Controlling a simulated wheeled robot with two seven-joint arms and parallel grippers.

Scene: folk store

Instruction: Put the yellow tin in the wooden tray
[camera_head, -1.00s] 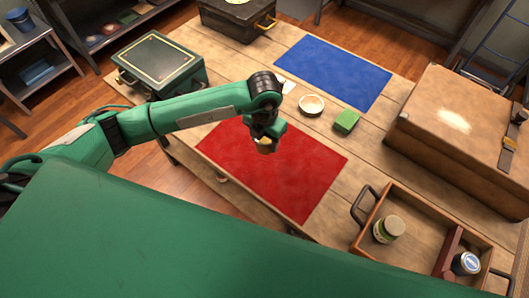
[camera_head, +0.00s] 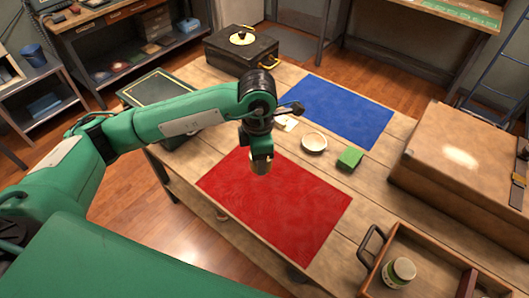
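My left gripper (camera_head: 260,155) points down over the red mat (camera_head: 285,215). A small pale-yellow tin (camera_head: 260,167) shows at its fingertips, and the gripper appears shut on it. The fingers hide much of the tin. The wooden tray (camera_head: 432,270) is at the lower right, with a dark handle on its left end and its near part cut off by the picture edge. A jar with a cream lid and green label (camera_head: 399,271) stands inside it. My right gripper is not in view.
On the table are a blue mat (camera_head: 335,108), a pale bowl (camera_head: 314,143) and a green block (camera_head: 350,158). A large brown case (camera_head: 460,150) stands behind the tray. A dark box (camera_head: 241,50) stands at the back. The red mat is otherwise clear.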

